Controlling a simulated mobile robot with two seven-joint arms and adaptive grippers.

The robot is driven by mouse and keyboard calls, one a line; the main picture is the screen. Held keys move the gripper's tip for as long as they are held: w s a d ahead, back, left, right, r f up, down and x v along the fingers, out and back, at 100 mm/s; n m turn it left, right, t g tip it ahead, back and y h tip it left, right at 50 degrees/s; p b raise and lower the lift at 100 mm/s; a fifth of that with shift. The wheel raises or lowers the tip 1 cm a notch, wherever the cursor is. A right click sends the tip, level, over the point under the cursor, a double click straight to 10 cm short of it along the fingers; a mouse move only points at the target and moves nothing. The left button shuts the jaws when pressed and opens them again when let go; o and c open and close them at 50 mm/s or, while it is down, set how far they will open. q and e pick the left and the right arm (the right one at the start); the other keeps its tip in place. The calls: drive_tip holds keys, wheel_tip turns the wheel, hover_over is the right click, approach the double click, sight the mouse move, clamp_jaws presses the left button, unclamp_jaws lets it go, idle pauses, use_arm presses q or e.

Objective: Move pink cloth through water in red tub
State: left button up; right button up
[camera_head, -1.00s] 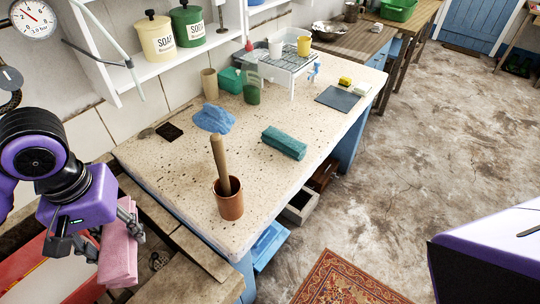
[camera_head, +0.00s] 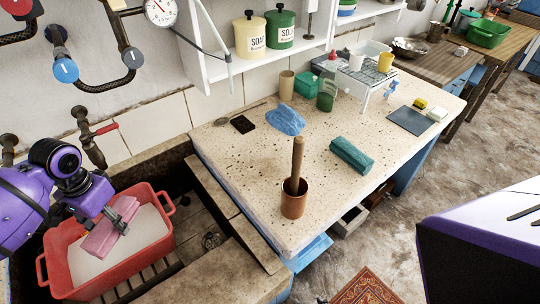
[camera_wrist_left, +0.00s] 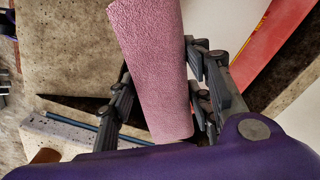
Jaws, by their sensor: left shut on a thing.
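My left gripper (camera_head: 112,214) is shut on a folded pink cloth (camera_head: 104,238) and holds it over the red tub (camera_head: 165,248). The tub stands in the stone trough and has whitish water (camera_head: 140,232) in it. Whether the cloth touches the water I cannot tell from the head view. In the left wrist view the pink cloth (camera_wrist_left: 153,60) hangs between the dark fingers, with part of the red tub rim (camera_wrist_left: 275,45) at the upper right. My right gripper is not in view.
The stone trough wall (camera_head: 235,220) lies right of the tub. Taps and pipes (camera_head: 90,140) are on the wall behind the tub.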

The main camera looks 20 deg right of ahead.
use_arm(q)
drive_tip(key=a+f+m+b, duration=0.2)
drive_tip(key=f, duration=0.4)
drive_tip(key=w+a+f+m+b, duration=0.1)
drive_tip(key=a+f+m+b, duration=0.1)
drive_tip(key=f, duration=0.5)
drive_tip(key=w+a+f+m+b, duration=0.1)
drive_tip(key=a+f+m+b, duration=0.1)
drive_tip(key=f, duration=0.4)
drive_tip(key=shift+w+a+f+m, duration=0.2)
drive_tip(key=shift+a+f+m, duration=0.15)
drive_tip(key=shift+m, duration=0.25)
drive_tip(key=shift+f+b, duration=0.55)
drive_tip(key=shift+f, duration=0.25)
drive_tip(key=shift+w+f+b, duration=0.1)
drive_tip(key=shift+f+b, duration=0.25)
drive_tip(key=shift+f, duration=0.85)
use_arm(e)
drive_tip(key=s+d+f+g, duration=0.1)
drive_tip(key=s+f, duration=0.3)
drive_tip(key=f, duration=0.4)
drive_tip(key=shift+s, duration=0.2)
use_arm(q)
drive_tip(key=shift+s+a, duration=0.2)
drive_tip(key=shift+a, duration=0.55)
drive_tip(key=shift+s+a, duration=0.15)
drive_tip(key=shift+a, duration=0.55)
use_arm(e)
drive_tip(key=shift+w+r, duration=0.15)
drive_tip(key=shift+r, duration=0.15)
